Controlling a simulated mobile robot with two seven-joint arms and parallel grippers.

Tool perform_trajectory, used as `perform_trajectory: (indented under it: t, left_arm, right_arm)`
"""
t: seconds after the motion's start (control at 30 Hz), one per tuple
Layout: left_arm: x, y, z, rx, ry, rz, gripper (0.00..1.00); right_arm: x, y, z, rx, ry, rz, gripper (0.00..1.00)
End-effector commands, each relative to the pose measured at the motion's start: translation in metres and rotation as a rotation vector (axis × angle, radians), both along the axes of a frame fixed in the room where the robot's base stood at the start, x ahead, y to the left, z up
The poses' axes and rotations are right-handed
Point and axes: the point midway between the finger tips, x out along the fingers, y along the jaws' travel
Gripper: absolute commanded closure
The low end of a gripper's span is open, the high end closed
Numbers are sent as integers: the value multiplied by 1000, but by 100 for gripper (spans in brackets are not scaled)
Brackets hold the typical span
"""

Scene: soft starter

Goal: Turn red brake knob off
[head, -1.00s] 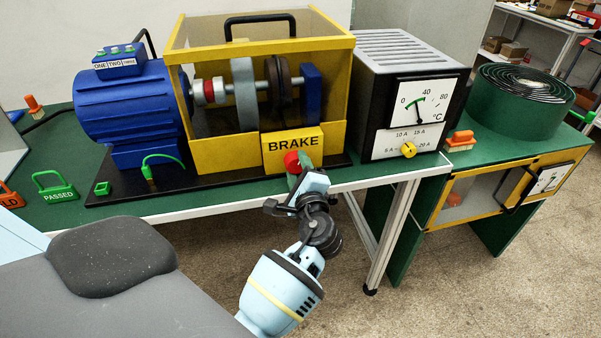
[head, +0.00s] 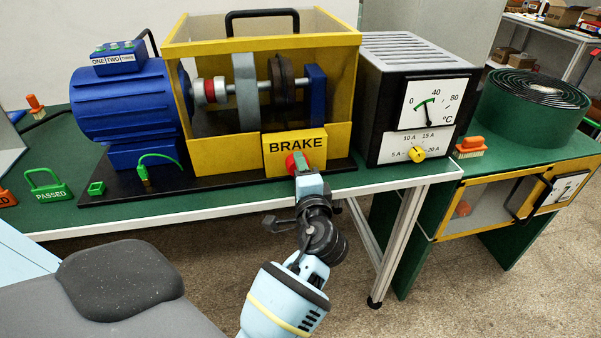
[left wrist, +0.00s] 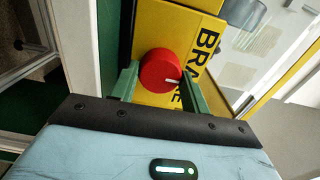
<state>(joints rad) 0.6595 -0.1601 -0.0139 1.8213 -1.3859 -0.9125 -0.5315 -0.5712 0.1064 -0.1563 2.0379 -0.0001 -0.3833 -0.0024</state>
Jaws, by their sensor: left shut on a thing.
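The red brake knob (head: 293,162) is on the front of the yellow box below the BRAKE label (head: 295,144). The gripper hides part of the knob in the head view. My right gripper is not in view.
A blue motor (head: 125,108) stands left of the yellow brake housing (head: 225,155). A black and white meter box (head: 415,110) with a yellow dial stands to the right. A green PASSED tag (head: 48,187) lies on the table at left. The table's front edge is below the gripper.

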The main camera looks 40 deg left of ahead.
Motion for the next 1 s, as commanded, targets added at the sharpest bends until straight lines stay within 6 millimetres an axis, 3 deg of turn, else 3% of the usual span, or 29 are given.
perform_trajectory:
  t: [0.27,0.3,0.47,1.0]
  left_arm:
    - [0,0,2,-2,-7,0,77]
    - [0,0,2,-2,-7,0,51]
    - [0,0,1,-2,-5,0,32]
    - [0,2,1,-1,-2,-1,32]
  right_arm:
    - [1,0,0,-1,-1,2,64]
    - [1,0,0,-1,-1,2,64]
    - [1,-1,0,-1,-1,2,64]
    - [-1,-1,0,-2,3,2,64]
